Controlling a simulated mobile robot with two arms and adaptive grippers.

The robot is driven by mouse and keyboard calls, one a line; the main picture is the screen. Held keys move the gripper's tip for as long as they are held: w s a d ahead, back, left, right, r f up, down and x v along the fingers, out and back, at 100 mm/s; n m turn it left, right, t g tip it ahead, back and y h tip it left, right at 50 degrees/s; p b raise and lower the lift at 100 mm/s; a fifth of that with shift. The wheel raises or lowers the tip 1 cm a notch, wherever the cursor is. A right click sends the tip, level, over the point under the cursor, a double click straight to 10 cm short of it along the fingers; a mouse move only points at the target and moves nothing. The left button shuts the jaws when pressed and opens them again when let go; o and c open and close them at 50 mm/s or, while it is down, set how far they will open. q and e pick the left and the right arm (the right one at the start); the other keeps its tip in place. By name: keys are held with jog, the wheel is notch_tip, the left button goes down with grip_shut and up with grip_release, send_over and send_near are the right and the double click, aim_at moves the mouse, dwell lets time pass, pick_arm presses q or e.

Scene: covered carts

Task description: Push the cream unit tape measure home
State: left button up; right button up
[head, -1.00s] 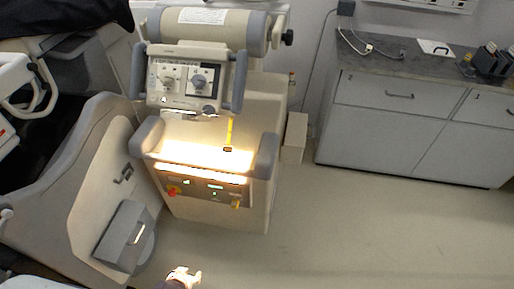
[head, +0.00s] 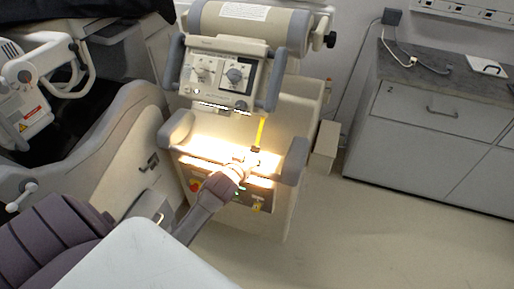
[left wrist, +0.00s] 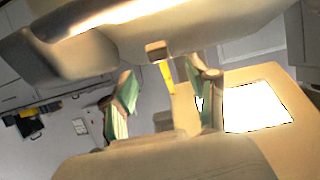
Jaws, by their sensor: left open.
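The cream unit (head: 300,110) stands in the middle of the head view. A yellow tape (head: 261,132) hangs from below its dial panel, with a dark end piece (head: 256,149) at the bottom. My left gripper (head: 246,165) is in front of the unit's brightly lit ledge, just below and left of that end piece. In the left wrist view, the green-padded fingers of the left gripper (left wrist: 168,95) are spread apart and empty. The yellow tape (left wrist: 167,77) shows in the gap between them, with its end piece (left wrist: 156,50) above. Contact cannot be told. My right gripper is not in view.
The dial panel (head: 219,74) overhangs the ledge, and rounded grey handles (head: 294,160) flank it. A curved cream machine (head: 122,150) stands close on the left. A grey cabinet (head: 432,120) is at the right. The floor (head: 370,235) before it is clear.

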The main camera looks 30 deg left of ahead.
aim_at(255, 148)
pick_arm(q)
jog(key=x, duration=0.7)
grip_shut()
jog(key=shift+r, duration=0.15)
